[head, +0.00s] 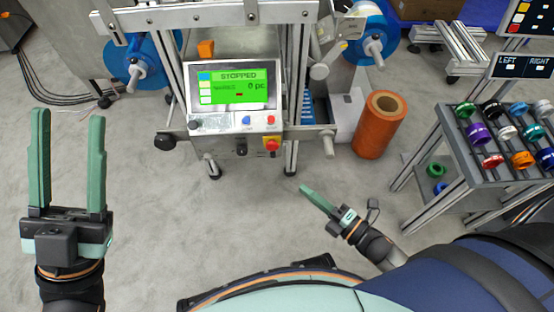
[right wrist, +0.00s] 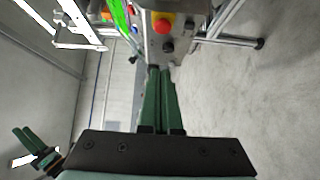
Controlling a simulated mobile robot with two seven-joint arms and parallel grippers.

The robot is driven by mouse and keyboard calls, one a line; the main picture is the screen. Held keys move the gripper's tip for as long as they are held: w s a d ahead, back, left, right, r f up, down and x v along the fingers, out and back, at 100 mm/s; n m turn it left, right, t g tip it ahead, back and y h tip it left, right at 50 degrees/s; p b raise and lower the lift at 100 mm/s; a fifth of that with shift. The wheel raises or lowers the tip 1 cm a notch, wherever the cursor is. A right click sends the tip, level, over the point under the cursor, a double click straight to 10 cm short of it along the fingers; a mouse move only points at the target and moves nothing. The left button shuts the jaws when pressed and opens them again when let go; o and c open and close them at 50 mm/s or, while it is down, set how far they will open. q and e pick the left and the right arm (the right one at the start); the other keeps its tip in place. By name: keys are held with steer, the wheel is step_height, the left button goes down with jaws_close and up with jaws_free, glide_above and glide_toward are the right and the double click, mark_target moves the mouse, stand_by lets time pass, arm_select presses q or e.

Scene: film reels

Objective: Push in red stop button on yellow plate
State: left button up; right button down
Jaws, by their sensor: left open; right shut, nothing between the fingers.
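The red stop button (head: 271,143) sits on a yellow plate (head: 272,151) at the lower right of the machine's control panel. In the right wrist view the red button (right wrist: 162,26) shows on its yellow plate (right wrist: 157,15), beyond my fingertips. My right gripper (head: 304,189) is shut and empty, below and to the right of the button in the head view, apart from it. The shut fingers also show in the right wrist view (right wrist: 159,72). My left gripper (head: 69,112) is open and empty at the left, fingers pointing up, away from the panel.
The panel's green screen (head: 240,88) reads STOPPED. Other knobs and buttons (head: 245,121) sit beside the plate. An orange roll (head: 381,124) stands on the floor at right. A rack (head: 462,152) of coloured reels stands further right. The floor before the machine is clear.

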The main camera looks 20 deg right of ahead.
stand_by(0.3)
steer(key=b, duration=0.3)
glide_toward(268, 148)
steer(key=w+a, duration=0.3)
steer(key=w, duration=0.1)
steer(key=shift+w, duration=0.55)
